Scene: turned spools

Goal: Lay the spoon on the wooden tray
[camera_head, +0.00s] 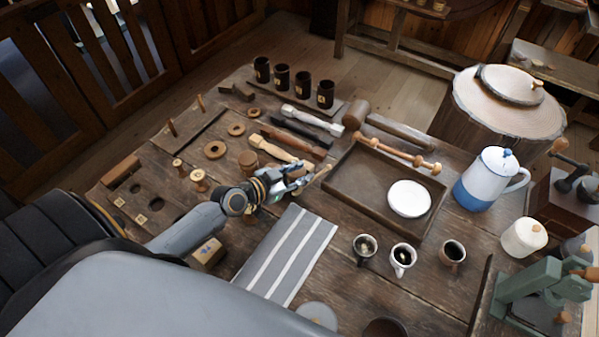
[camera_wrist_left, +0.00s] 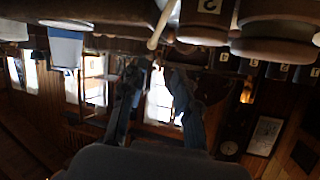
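The wooden spoon (camera_head: 320,174) shows in the head view at the fingertips of my left gripper (camera_head: 303,181). My left gripper is above the table, between the striped cloth and the left corner of the tray, and looks closed on the spoon. Part of the spoon is hidden by the fingers. In the left wrist view the fingertips (camera_wrist_left: 154,67) are close together, and the spoon is hard to make out there. The dark wooden tray (camera_head: 350,190) lies to the right of the gripper, with a white plate (camera_head: 409,199) and a turned wooden rod (camera_head: 395,150) at it. My right gripper is not seen.
A grey striped cloth (camera_head: 290,254) lies below the gripper. Several small cups (camera_head: 403,257) stand in front of the tray. A blue-and-white pot (camera_head: 490,180) stands to its right, and a mallet (camera_head: 355,113) lies behind. Turned wooden pieces (camera_head: 278,150) lie behind the gripper.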

